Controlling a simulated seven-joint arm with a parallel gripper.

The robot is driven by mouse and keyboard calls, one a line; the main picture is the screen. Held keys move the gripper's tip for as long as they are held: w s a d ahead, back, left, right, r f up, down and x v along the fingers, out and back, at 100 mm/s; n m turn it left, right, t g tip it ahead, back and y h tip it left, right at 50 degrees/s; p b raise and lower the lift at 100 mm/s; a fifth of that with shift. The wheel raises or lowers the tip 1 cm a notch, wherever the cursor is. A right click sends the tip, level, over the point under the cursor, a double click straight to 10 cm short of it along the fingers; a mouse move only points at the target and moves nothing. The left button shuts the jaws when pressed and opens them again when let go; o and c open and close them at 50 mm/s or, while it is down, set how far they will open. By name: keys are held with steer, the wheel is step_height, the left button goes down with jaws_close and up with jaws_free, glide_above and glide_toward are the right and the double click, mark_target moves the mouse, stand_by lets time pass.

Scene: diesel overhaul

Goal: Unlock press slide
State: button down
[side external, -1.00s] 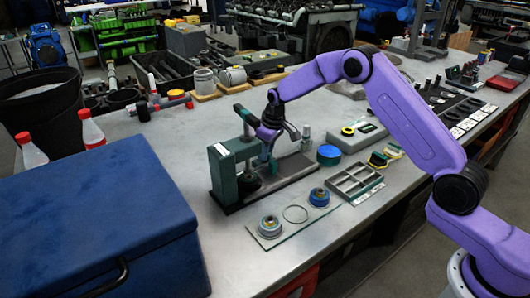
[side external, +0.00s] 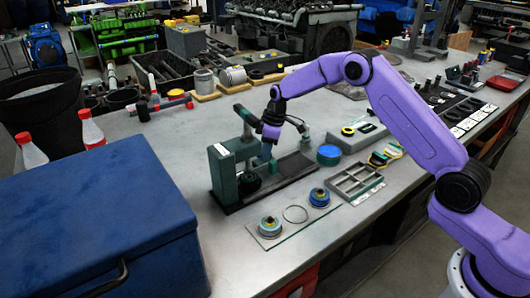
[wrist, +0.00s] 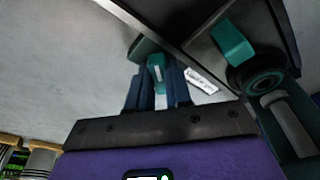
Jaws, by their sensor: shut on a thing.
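The press has a teal upright frame (side external: 222,172) with a white label and stands on a long dark base plate (side external: 290,168) on the bench. A grey bar handle (side external: 241,113) rises at its top. My gripper (side external: 266,151) is just right of the frame, above the base, pointing down. In the wrist view my gripper's two blue fingers (wrist: 157,92) are shut on a small teal piece (wrist: 156,70) with a pale mark. I cannot tell whether this piece is the slide's lock. Dark ring-shaped press parts (wrist: 264,84) show at the right.
A glass plate (side external: 270,240) with two blue-topped round parts lies in front of the press. A grey divided tray (side external: 355,181) and a blue round container (side external: 329,154) are to the right. A blue case (side external: 95,225) stands at front left. Bare bench lies left of the press.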

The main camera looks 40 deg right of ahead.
steer(key=shift+d+f, duration=0.1)
steer(key=shift+f, duration=0.05)
steer(key=n, duration=0.3)
steer(key=shift+n+g, duration=0.4)
steer(key=shift+n, duration=0.5)
steer(key=n, duration=0.3)
steer(key=shift+w+g, duration=0.1)
steer(key=shift+g, duration=0.3)
steer(key=c, duration=1.4)
jaws_free()
steer(key=shift+m, duration=0.3)
steer(key=shift+c, duration=0.2)
